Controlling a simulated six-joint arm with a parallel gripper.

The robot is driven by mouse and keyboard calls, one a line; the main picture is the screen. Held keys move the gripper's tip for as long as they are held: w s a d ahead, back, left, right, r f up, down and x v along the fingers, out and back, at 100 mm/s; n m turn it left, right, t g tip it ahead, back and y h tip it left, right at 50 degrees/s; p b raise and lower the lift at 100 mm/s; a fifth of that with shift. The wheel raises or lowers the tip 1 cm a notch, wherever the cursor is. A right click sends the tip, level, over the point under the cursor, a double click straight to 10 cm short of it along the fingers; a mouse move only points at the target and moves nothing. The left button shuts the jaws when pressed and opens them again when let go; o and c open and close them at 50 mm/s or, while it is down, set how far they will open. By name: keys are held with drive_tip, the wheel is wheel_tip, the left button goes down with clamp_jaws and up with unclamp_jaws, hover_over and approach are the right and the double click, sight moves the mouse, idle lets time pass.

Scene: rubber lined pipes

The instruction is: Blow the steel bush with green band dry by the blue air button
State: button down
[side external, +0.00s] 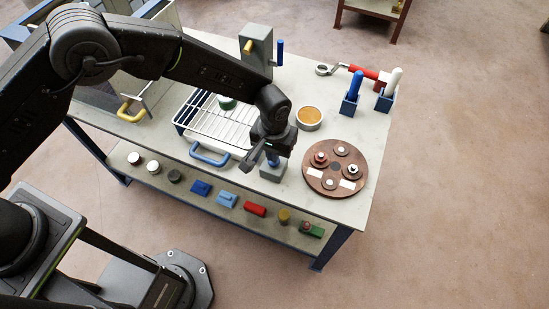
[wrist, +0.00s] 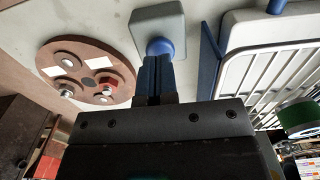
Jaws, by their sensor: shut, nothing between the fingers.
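The steel bush with green band (side external: 227,102) stands on the wire rack of the tray; the green band shows in the wrist view (wrist: 297,116) at the right edge. The blue air button (wrist: 158,47) sits on a grey block (wrist: 150,16), which also shows in the side view (side external: 271,174) at the table's front. My gripper (wrist: 158,62) is shut and empty, its fingers pointing at the button. The fingertips are at or very near the button; I cannot tell if they press it. In the side view my gripper (side external: 272,157) is over the block and hides most of the button.
The white rack tray (side external: 208,159) with a blue handle is left of my gripper. A brown round plate (side external: 323,190) with several fittings lies to the right. An orange-filled bowl (side external: 309,117), blue holders (side external: 349,107) and a grey post (side external: 257,45) stand behind. Small parts line the lower shelf.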

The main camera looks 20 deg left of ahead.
drive_tip(key=shift+f, duration=1.05)
idle(1.8)
drive_tip(key=shift+r, duration=3.55)
